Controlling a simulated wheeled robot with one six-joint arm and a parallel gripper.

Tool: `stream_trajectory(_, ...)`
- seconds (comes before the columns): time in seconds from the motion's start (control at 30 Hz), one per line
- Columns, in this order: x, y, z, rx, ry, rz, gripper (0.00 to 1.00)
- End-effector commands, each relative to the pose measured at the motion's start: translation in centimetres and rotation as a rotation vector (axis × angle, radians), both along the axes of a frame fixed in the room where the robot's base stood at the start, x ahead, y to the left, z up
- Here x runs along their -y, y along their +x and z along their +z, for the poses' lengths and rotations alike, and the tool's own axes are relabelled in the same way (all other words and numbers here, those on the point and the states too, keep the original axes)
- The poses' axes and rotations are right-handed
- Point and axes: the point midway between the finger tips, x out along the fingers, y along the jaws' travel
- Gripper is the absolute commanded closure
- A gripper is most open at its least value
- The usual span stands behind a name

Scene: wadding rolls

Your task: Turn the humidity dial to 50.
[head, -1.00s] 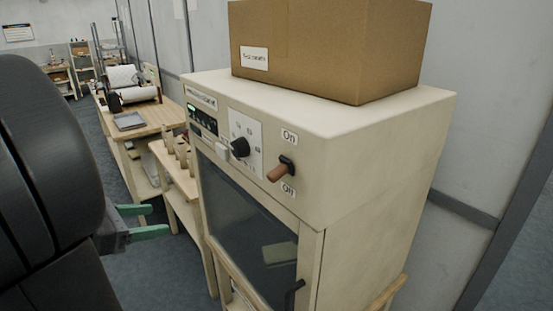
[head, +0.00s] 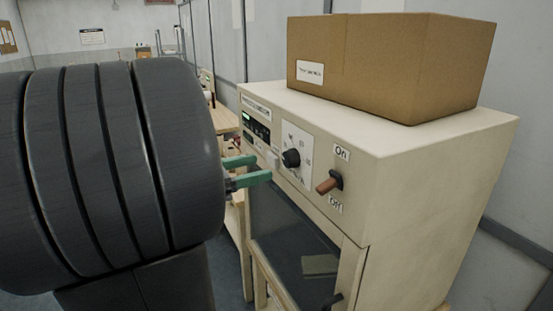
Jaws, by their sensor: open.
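The humidity dial (head: 291,158) is a black knob on a white scale plate, on the upper front of a cream cabinet (head: 400,190). The scale numbers are too small to read, and I cannot tell where the dial points. My gripper (head: 252,170) has green fingers that stand apart with nothing between them. It is to the left of the dial, in front of the panel, and does not touch the dial. My dark arm hides the left part of the view.
A toggle switch (head: 329,185) with a brown handle sits right of the dial between "On" and "Off" labels. A small display (head: 256,129) is at the panel's left. A cardboard box (head: 390,70) rests on the cabinet. The cabinet has a dark glass door (head: 290,245).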

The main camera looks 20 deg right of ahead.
Motion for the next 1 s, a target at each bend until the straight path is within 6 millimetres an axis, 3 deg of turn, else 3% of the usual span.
stream_trajectory(0.5,5.9,0.4,0.1,-0.002,0.001,-0.003,0.42)
stream_trajectory(1.0,7.1,0.5,0.0,-0.001,0.001,0.0,0.42)
